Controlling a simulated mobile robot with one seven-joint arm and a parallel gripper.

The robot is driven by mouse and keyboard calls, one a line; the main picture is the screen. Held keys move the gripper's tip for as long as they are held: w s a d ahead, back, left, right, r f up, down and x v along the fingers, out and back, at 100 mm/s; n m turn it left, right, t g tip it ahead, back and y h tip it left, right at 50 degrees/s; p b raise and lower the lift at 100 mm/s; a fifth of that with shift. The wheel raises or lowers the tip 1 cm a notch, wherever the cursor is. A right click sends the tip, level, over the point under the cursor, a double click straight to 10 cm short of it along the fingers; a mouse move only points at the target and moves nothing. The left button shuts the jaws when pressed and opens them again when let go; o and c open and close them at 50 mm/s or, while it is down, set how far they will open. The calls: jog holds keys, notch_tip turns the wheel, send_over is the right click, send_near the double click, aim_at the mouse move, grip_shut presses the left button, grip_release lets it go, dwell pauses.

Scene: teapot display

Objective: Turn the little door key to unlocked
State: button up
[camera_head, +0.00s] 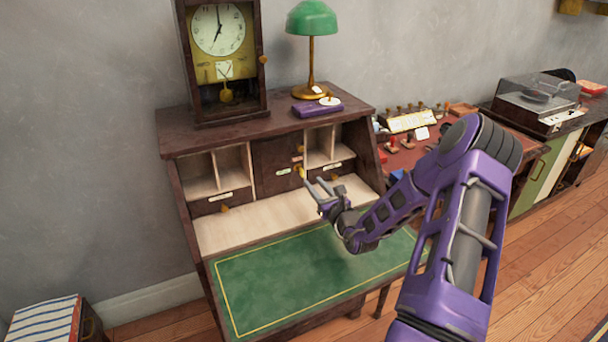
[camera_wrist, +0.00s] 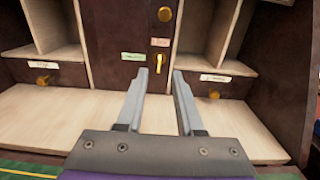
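The little brass key (camera_wrist: 160,60) sits in the dark small door (camera_wrist: 120,28) at the middle of the desk's back. It looks roughly upright, below a reddish label (camera_wrist: 160,43) and right of a green label (camera_wrist: 132,57); their words are too small to read. The key also shows in the head view (camera_head: 302,172), close to my fingertips. My gripper (camera_wrist: 160,74) is open and empty. In the wrist view its two fingers point at the door, with the key framed between their tips. In the head view my gripper (camera_head: 319,184) hovers above the desk's writing surface.
A round brass knob (camera_wrist: 165,14) is above the key. Pale cubbyholes and drawers with brass knobs (camera_wrist: 43,80) flank the door. The green desk mat (camera_head: 300,270) is clear. A clock (camera_head: 220,50) and green lamp (camera_head: 312,20) stand on top.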

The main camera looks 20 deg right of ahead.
jog(key=w, duration=0.7)
jog(key=shift+w+a+b, duration=0.15)
jog(key=shift+w+b, duration=0.2)
jog(key=shift+b, duration=0.05)
grip_shut()
